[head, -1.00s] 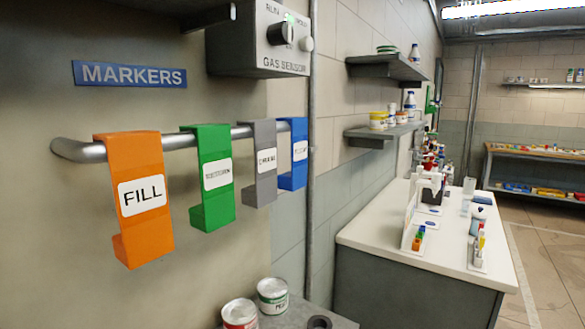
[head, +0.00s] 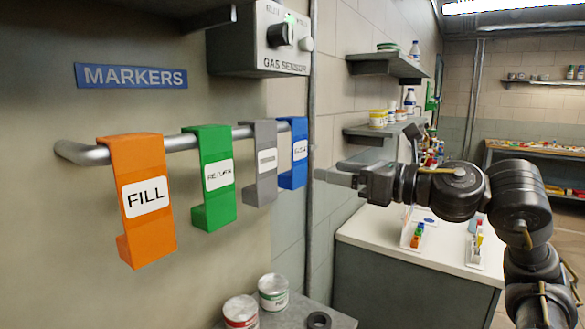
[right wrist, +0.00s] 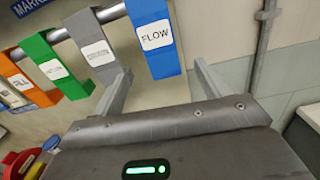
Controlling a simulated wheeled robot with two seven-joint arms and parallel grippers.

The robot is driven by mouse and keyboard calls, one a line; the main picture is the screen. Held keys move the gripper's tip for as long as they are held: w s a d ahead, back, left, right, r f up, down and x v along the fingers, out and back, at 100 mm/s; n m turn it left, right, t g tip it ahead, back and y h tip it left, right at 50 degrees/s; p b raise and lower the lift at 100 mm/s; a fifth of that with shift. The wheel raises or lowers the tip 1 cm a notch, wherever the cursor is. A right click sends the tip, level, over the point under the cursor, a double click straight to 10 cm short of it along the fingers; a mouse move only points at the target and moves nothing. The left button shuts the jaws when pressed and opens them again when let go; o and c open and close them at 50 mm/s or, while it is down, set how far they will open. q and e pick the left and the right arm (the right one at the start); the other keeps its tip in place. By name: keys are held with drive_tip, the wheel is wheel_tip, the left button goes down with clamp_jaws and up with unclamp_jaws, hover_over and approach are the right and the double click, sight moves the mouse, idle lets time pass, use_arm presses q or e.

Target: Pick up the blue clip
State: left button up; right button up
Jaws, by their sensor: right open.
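The blue clip (head: 293,153) hangs at the right end of the wall rail (head: 177,142), with a white label. In the right wrist view the blue clip (right wrist: 152,38) reads FLOW and hangs ahead of the gap between my fingers. My right gripper (head: 335,175) is open and empty, just right of the blue clip in the head view, and apart from it. In the right wrist view my right gripper (right wrist: 163,88) has one finger on each side of the clip's line. My left gripper is not in view.
A grey clip (head: 260,163), a green clip (head: 212,178) and an orange FILL clip (head: 143,200) hang on the same rail to the left. A gas sensor box (head: 262,40) is above. Two cans (head: 273,291) stand below on a ledge. A vertical pipe (head: 310,220) runs right of the rail.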

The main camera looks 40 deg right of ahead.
sight(301, 165)
drive_tip(key=shift+n, duration=0.3)
drive_tip(key=p+x, duration=0.3)
drive_tip(key=x, duration=0.1)
drive_tip(key=shift+w+f, duration=0.1)
drive_tip(key=shift+w, duration=0.2)
drive_tip(key=shift+w+a+f+p, duration=0.2)
drive_tip(key=shift+w+p, duration=0.3)
drive_tip(key=shift+w, duration=0.05)
drive_tip(key=shift+w+r+p, duration=0.15)
drive_tip(key=shift+p, duration=0.2)
drive_tip(key=p+x, duration=0.3)
drive_tip(key=x, duration=0.1)
drive_tip(key=shift+r+p, duration=0.15)
drive_tip(key=shift+p, duration=0.15)
drive_tip(key=shift+w+a, duration=0.15)
drive_tip(key=shift+w, duration=0.3)
drive_tip(key=c, duration=1.1)
